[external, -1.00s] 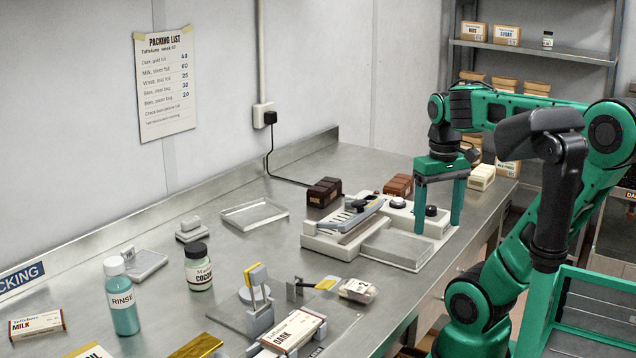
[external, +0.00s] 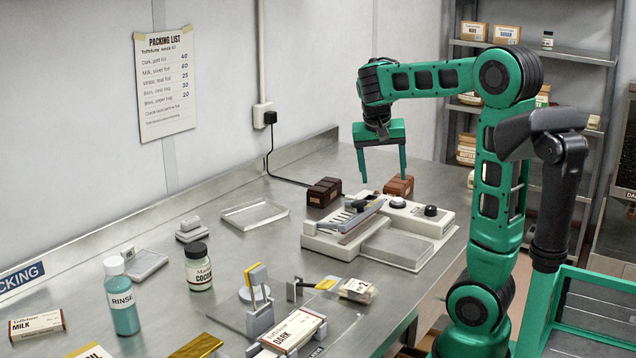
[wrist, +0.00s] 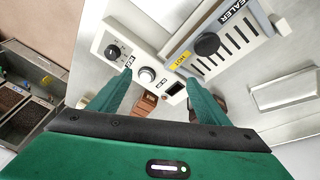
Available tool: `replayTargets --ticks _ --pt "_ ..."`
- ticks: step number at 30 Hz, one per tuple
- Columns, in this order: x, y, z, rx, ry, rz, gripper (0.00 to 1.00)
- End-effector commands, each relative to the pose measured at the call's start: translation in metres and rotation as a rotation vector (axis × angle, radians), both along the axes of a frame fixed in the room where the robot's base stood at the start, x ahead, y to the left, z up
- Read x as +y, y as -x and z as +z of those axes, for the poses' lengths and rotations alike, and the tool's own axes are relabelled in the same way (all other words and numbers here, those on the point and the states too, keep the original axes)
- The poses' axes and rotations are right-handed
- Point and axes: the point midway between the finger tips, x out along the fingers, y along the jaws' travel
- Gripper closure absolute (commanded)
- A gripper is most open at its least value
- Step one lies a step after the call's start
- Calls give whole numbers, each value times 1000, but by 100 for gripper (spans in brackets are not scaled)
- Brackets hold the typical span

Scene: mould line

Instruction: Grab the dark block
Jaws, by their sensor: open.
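The dark block (external: 324,192), a dark brown ridged block, lies on the steel bench behind the left end of the sealer. A reddish-brown block (external: 399,187) lies to its right. My gripper (external: 384,176) is open and empty, fingers pointing down, above the bench near the reddish-brown block and right of the dark block. In the wrist view my fingers (wrist: 160,80) are spread apart. A reddish-brown block (wrist: 123,108) shows between them, and a darker brown piece (wrist: 194,112) is partly hidden by the right finger.
The sealer (external: 400,249), with knobs and a lever, stands in front of the blocks. A black cord (external: 285,180) runs from the wall socket behind the dark block. Jars, bottles and cartons stand at the near left.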

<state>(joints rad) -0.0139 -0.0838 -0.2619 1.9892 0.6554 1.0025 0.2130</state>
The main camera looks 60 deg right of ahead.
Motion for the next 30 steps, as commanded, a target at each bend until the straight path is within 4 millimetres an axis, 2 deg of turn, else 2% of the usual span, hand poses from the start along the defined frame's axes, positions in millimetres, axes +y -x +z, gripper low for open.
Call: replayTargets --ticks 1,8,15,21,30 --pt "-6 -20 -4 -4 41 -28 30" --pt "-33 -99 -10 -81 264 -167 30" --pt "-40 -174 -7 -197 513 -256 30" --pt "-33 -212 -1 -280 651 -282 30" --pt "-18 -246 6 -370 778 -289 30"
